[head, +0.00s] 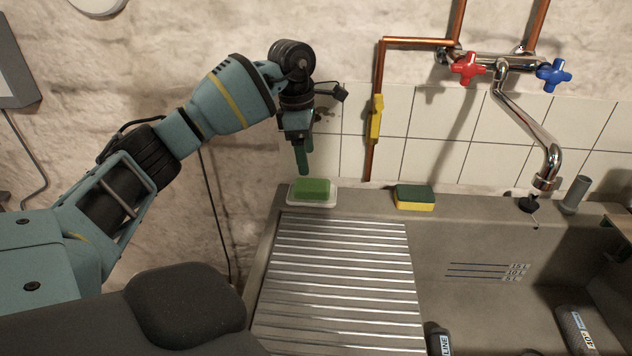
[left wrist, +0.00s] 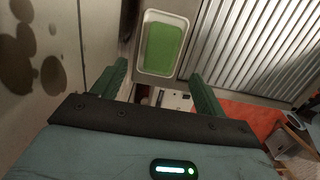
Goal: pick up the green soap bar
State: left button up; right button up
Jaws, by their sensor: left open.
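The green soap bar (head: 313,187) lies in a white soap dish (head: 328,203) on the sink's back left ledge. In the left wrist view the soap bar (left wrist: 161,48) lies flat in the dish (left wrist: 152,73), ahead of my fingers and between their lines. My left gripper (head: 303,160) points down just above the soap, apart from it. In the left wrist view my left gripper (left wrist: 160,82) shows its two green fingers spread, with nothing between them. My right gripper does not show.
A ribbed drainboard (head: 335,275) lies in front of the dish. A green and yellow sponge (head: 414,197) sits to the right on the ledge. A tiled wall (head: 345,158) with a copper pipe (head: 375,100) rises close behind. The tap (head: 520,110) hangs at the right.

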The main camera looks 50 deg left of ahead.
aim_at(312, 183)
pick_arm(q)
jog(key=shift+d+f, duration=0.15)
jog(key=shift+f, duration=0.2)
jog(key=shift+w+d+f, duration=0.1)
jog(key=shift+d+f, duration=0.05)
jog(key=shift+f, duration=1)
jog(key=shift+w+d+f, duration=0.1)
jog(key=shift+f, duration=1.05)
jog(key=shift+w+d+f, duration=0.1)
jog(key=shift+d+f, duration=0.05)
jog(key=shift+f, duration=1)
jog(key=c, duration=1.1)
